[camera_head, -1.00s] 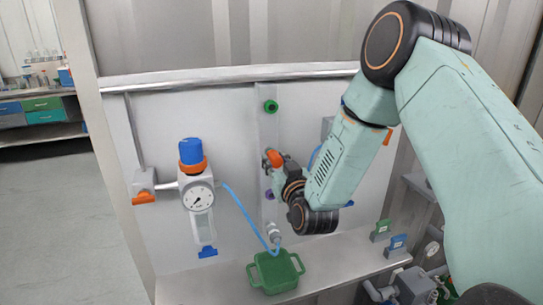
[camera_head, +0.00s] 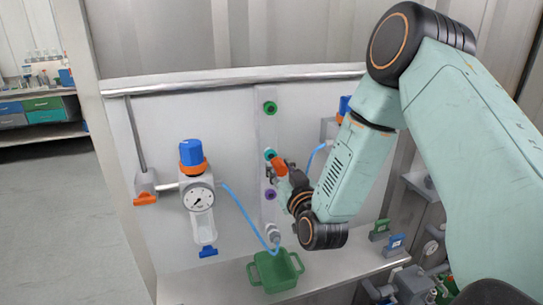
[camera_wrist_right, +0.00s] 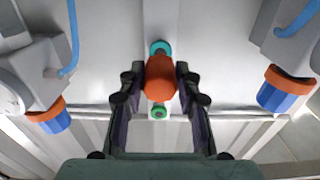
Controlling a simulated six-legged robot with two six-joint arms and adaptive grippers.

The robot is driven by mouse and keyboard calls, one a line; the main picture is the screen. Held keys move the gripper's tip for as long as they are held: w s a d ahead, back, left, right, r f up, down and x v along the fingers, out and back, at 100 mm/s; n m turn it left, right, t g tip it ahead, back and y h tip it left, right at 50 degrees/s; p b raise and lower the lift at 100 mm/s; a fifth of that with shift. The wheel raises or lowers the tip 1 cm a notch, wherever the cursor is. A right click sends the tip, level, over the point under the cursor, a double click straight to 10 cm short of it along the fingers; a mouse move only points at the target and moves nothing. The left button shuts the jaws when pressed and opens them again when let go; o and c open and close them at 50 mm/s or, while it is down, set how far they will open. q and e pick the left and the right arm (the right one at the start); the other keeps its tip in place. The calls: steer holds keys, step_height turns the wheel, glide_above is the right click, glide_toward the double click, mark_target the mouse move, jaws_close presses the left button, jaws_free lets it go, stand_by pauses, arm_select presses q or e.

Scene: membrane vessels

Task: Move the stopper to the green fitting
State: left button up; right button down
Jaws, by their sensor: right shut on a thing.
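The orange stopper (camera_head: 279,166) is in the fingers of my right gripper (camera_head: 276,172), in front of the wall panel. In the right wrist view the stopper (camera_wrist_right: 160,78) sits between the two dark fingers of the gripper (camera_wrist_right: 160,82), which are shut on it. The green fitting (camera_head: 270,107) is a ring high on the panel's vertical strip, above the stopper. It also shows in the right wrist view (camera_wrist_right: 158,112), below the stopper. A teal fitting (camera_head: 269,154) shows just beside the stopper's upper left. My left gripper is out of view.
A purple fitting (camera_head: 270,195) is lower on the strip. A gauge unit (camera_head: 199,197) with a blue knob and blue hose is at the left; another blue-topped unit (camera_head: 344,105) is partly behind my arm. A green tub (camera_head: 272,272) stands on the ledge below. The panel around the green fitting is clear.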

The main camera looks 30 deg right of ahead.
steer(key=shift+s+a, duration=0.1)
steer(key=shift+s, duration=0.25)
steer(key=shift+s+f, duration=0.15)
steer(key=shift+s+a, duration=0.2)
steer(key=shift+s, duration=0.5)
steer(key=shift+w, duration=0.25)
